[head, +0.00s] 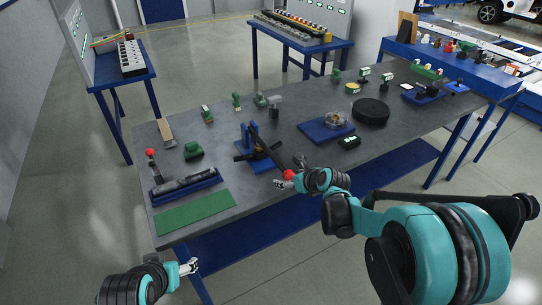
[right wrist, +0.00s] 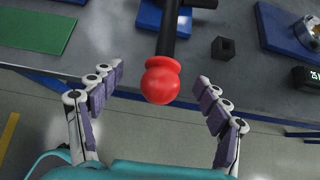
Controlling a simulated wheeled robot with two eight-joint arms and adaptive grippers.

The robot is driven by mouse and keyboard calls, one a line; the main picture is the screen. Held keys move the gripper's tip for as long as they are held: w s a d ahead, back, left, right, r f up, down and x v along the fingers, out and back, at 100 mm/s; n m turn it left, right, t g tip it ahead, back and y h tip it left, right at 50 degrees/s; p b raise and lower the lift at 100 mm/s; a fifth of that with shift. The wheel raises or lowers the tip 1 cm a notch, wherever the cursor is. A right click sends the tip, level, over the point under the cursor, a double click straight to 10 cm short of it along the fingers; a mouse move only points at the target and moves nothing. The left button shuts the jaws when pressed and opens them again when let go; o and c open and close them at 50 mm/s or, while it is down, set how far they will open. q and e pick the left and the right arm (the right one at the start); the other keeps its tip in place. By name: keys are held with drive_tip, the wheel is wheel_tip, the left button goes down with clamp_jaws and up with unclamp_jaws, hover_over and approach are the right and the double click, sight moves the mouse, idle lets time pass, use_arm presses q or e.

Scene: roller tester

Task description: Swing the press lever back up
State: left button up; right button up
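The press (head: 246,140) is a small blue frame on the grey workbench, with a black lever (head: 267,150) slanting down toward the bench's front edge. The lever ends in a red knob (head: 289,174); knob and lever also show in the right wrist view, the knob (right wrist: 161,80) at upper centre. My right gripper (head: 283,184) is at the knob in the head view. In the right wrist view it is open (right wrist: 158,78), with the knob between its spread fingers and a gap on both sides. My left gripper (head: 191,267) is low and left, off the bench's front; its finger opening is unclear.
A roller unit in a blue tray (head: 187,187) with another red-knobbed lever (head: 151,153) and a green mat (head: 194,212) lie left. A small black block (right wrist: 223,48) is right of the lever. A blue plate (head: 318,132) and black disc (head: 370,111) lie further right.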

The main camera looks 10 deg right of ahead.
clamp_jaws()
drive_tip(key=shift+r, duration=0.15)
drive_tip(key=shift+w+a+r+p, duration=0.1)
drive_tip(key=shift+w+r+p, duration=0.1)
drive_tip(key=shift+r+p, duration=1.05)
drive_tip(key=shift+w+a+r+p, duration=0.15)
drive_tip(key=shift+r+p, duration=0.75)
drive_tip(key=shift+r, duration=0.5)
drive_tip(key=shift+d+r, duration=0.1)
drive_tip(key=shift+r+p, duration=0.3)
drive_tip(key=shift+w+a+r+p, duration=0.1)
drive_tip(key=shift+w+r+p, duration=0.1)
drive_tip(key=shift+r+p, duration=0.45)
drive_tip(key=shift+w+a+r+p, duration=0.1)
drive_tip(key=shift+w+r+p, duration=0.15)
drive_tip(key=shift+r+p, duration=0.45)
drive_tip(key=shift+w+r+p, duration=0.2)
drive_tip(key=shift+r+p, duration=0.15)
drive_tip(key=shift+r, duration=0.75)
